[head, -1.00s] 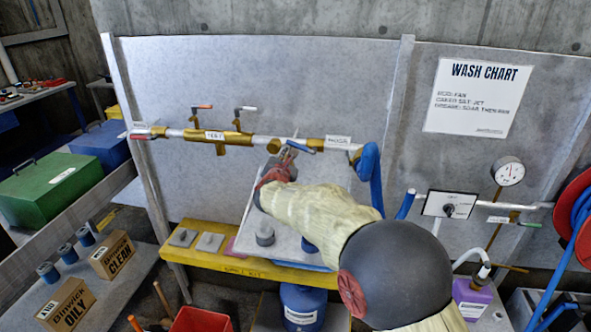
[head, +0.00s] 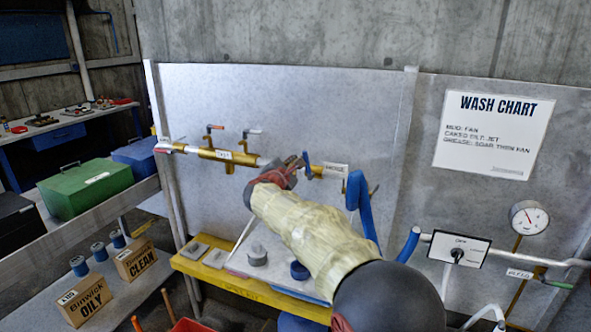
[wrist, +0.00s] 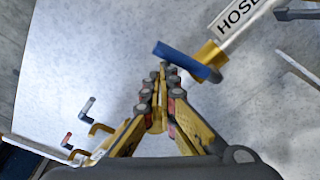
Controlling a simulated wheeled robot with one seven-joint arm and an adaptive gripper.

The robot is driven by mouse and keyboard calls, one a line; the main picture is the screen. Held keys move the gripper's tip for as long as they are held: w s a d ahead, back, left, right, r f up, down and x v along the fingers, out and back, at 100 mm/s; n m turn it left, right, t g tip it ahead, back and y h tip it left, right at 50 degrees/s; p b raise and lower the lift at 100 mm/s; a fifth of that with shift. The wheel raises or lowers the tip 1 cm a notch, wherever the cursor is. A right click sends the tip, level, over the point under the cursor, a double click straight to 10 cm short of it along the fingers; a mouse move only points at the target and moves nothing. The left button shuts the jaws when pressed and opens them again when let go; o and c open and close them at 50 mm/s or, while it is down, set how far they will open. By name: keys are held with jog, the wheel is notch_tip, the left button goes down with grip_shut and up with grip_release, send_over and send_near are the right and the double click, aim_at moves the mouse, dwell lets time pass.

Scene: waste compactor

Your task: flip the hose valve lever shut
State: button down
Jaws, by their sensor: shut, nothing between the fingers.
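The hose valve has a blue lever (wrist: 182,60) and a brass body (wrist: 211,56) beside a white pipe label reading HOSE (wrist: 238,15). In the wrist view the lever slants across the line of the pipe. In the head view the blue lever (head: 307,169) shows only as a small patch beside my gripper (head: 300,164). My gripper is shut and empty. In the wrist view its fingertips (wrist: 167,72) sit right at the lever's lower side; I cannot tell whether they touch it. My gripper and arm hide part of the pipe in the head view.
Two other valves with a red-orange lever (head: 215,127) and a pale lever (head: 253,132) stand left on the pipe. A blue hose (head: 360,205) hangs to the right. A yellow bench (head: 215,275) runs below. The grey panel (head: 340,105) above the pipe is clear.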

jog(key=shift+s+d+r+b, duration=0.25)
jog(key=shift+d+r+b, duration=0.15)
jog(key=shift+d, duration=0.3)
jog(key=shift+d+r, duration=0.1)
dwell(0.4)
jog(key=w+a, duration=0.2)
jog(key=a, duration=0.2)
jog(key=d+f+p+v, duration=0.1)
jog(key=v, duration=0.8)
jog(key=shift+s, duration=0.45)
jog(key=shift+a, duration=0.2)
